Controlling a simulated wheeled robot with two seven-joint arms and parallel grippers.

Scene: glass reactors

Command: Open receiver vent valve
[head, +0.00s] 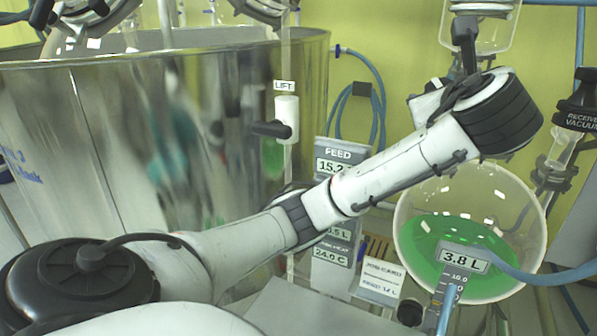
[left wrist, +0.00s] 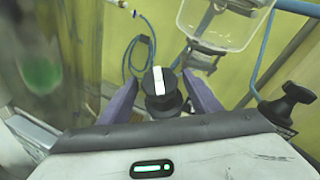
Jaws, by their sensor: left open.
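A black knob (left wrist: 160,82) with a white stripe stands between the two purple fingers of my left gripper (left wrist: 161,98) in the left wrist view. The stripe runs nearly upright in the picture. The fingers are apart, one on each side of the knob, with a visible gap at both sides. I see no label on this knob. In the head view my left arm reaches across to the upper right, and its wrist hides the fingers and the knob. The round glass receiver (head: 412,215) holds green liquid below the wrist, with a 3.8 L tag (head: 465,258). My right gripper is not in view.
A valve labelled RECEIVER VACUUM (head: 590,118) is at the right edge. Another black knob (left wrist: 288,103) is right of the fingers. A glass vessel (left wrist: 222,25) hangs above. A large shiny tank (head: 120,110), a LIFT post (head: 287,112) and blue hoses (head: 375,85) stand around.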

